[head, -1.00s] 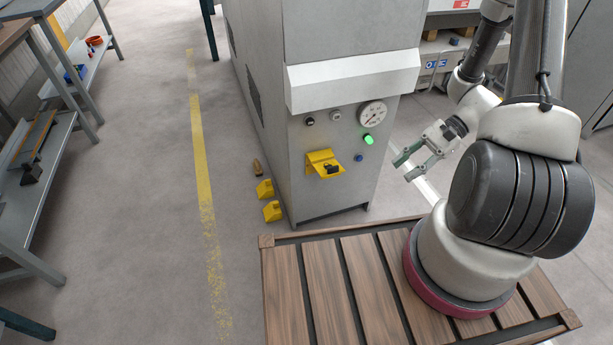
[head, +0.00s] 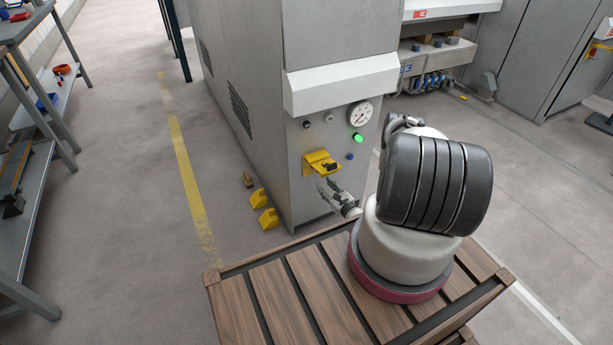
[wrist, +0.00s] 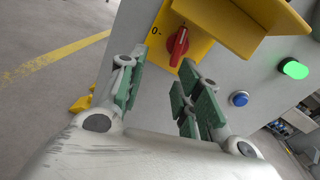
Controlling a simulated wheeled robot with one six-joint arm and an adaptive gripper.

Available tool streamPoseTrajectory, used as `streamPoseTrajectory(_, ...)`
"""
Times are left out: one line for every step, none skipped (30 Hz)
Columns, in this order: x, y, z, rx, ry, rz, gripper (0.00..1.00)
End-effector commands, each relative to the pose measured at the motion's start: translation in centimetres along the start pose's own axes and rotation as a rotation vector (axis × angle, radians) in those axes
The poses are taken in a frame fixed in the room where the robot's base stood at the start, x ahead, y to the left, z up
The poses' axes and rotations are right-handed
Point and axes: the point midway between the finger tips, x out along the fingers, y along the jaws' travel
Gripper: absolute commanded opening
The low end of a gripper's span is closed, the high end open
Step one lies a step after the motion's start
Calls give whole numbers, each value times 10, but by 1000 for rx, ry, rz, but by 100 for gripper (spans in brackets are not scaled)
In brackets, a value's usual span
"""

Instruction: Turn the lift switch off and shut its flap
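The lift switch (wrist: 178,46) is a red rotary handle on a yellow plate, seen in the wrist view. Its handle stands near upright, slightly tilted, and does not line up with the "0" mark to its left. The yellow flap (wrist: 250,22) is open and juts out above the switch. In the head view the flap (head: 318,160) sticks out from the cabinet front, and the red handle cannot be made out. My gripper (wrist: 158,70) is open and empty, its green-padded fingers apart just below the switch. In the head view my gripper (head: 328,187) is just under the flap.
A lit green button (wrist: 293,69) and a blue button (wrist: 239,98) sit right of the switch. A gauge (head: 360,114) is above them. Yellow blocks (head: 262,208) lie on the floor beside the grey cabinet (head: 245,115). A slatted wooden platform (head: 245,300) is in front.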

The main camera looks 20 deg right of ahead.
Motion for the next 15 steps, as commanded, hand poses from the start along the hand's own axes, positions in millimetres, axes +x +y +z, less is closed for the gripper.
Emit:
streamPoseTrajectory(4, -11, 2, -16, -9, -43, 34)
streamPoseTrajectory(5, -16, 2, -23, -12, -64, 34)
streamPoseTrajectory(6, -21, 5, -35, -20, -86, 34)
streamPoseTrajectory(8, -22, 7, -46, -29, -88, 34)
streamPoseTrajectory(10, -22, 8, -53, -32, -87, 34)
streamPoseTrajectory(14, -22, 8, -57, -32, -85, 34)
streamPoseTrajectory(18, -22, 8, -58, -33, -84, 34)
streamPoseTrajectory(22, -22, 9, -58, -32, -83, 34)
streamPoseTrajectory(29, -22, 9, -57, -32, -83, 34)
streamPoseTrajectory(34, -22, 9, -57, -33, -82, 34)
streamPoseTrajectory(40, -23, 10, -58, -33, -82, 34)
streamPoseTrajectory(47, -23, 10, -57, -32, -82, 34)
streamPoseTrajectory(52, -24, 10, -57, -32, -82, 34)
streamPoseTrajectory(57, -24, 10, -56, -32, -81, 34)
streamPoseTrajectory(63, -24, 10, -56, -32, -81, 34)
